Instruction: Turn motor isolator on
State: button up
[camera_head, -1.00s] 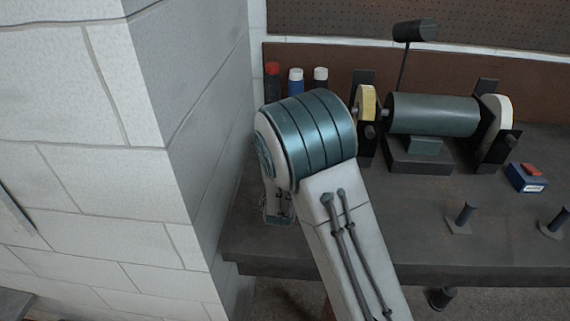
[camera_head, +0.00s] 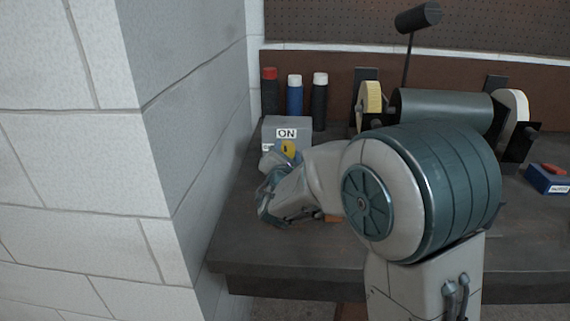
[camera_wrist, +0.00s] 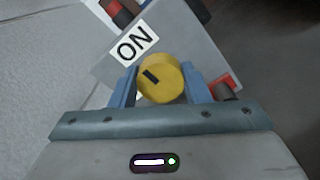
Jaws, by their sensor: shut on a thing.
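The motor isolator is a grey box (camera_head: 288,128) with a white ON label (camera_head: 286,133), at the back left of the bench. The box also shows in the wrist view (camera_wrist: 186,38). Its round yellow knob (camera_wrist: 172,90) has a short black mark on its face, on the side toward the ON label. The knob shows partly in the head view (camera_head: 288,147). My gripper (camera_wrist: 160,84) is shut on the knob, one blue finger on each side. In the head view my gripper (camera_head: 274,172) is at the box's front, and its fingertips are hard to make out.
A white block wall (camera_head: 190,110) stands close on the left. Several bottles (camera_head: 295,95) stand behind the box. A bench grinder (camera_head: 445,108) and a blue box (camera_head: 548,180) are to the right. The bench top's front left (camera_head: 250,245) is clear.

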jog(key=shift+f+b, duration=0.1)
jog(key=shift+b, duration=0.2)
jog(key=o, duration=1)
jog(key=shift+c, duration=0.2)
jog(key=s, duration=0.9)
jog(key=s+b, duration=0.1)
jog(key=s, duration=0.4)
jog(key=shift+a, duration=0.3)
